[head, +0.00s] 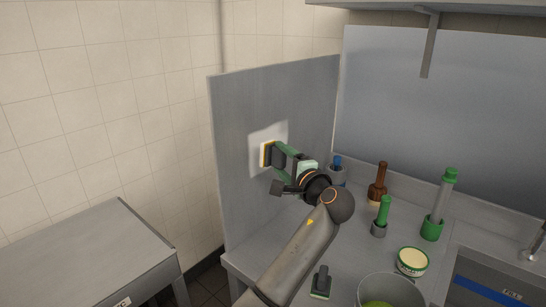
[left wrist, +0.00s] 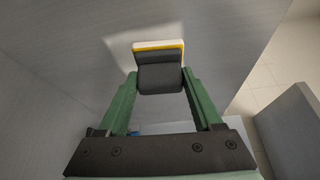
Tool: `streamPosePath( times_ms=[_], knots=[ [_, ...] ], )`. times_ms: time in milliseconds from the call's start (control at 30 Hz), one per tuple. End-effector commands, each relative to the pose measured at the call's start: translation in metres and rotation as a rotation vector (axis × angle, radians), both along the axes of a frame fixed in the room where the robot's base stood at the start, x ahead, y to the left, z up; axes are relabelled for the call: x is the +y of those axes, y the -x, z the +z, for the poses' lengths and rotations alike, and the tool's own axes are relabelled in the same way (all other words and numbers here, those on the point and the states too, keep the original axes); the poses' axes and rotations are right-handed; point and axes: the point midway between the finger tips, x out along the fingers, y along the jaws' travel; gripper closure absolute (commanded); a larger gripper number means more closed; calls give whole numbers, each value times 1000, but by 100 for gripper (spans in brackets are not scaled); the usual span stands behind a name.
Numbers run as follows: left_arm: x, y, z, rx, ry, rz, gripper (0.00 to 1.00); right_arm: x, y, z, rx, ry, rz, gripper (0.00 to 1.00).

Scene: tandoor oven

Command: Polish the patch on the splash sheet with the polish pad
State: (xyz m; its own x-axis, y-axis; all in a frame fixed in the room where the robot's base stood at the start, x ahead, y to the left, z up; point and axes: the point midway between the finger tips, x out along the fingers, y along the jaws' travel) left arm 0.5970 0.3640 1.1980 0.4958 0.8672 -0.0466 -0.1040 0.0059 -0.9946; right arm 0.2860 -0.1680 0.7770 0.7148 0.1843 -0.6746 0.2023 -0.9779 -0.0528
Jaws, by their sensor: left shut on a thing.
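The splash sheet (head: 240,115) is an upright grey metal panel at the counter's left side. A lighter patch (head: 271,131) shows on it, partly covered by the pad and gripper. The polish pad (head: 266,154) has a white and yellow face and a dark grip block. My left gripper (head: 277,160) is shut on that block. The pad's face is turned to the sheet at the patch and appears to touch it or nearly so. In the left wrist view the pad (left wrist: 160,65) sits between the green fingers, with the pale patch (left wrist: 118,38) beside it. My right gripper is out of view.
A shelf bracket (head: 430,45) hangs above.

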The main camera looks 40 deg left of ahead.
Motion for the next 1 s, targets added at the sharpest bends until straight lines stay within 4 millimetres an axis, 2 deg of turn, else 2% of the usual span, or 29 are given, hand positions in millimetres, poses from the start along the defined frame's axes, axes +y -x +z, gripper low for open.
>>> streamPosePath(
  times_ms=[133,533,833,1000],
  knots=[
    [-9,1,1,-2,-1,0,100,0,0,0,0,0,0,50],
    [-13,1,1,-2,-1,0,100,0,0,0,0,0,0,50],
    [-37,3,1,-2,0,-2,100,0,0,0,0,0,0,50],
    [-41,3,1,-2,-1,1,100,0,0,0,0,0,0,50]
  ],
)
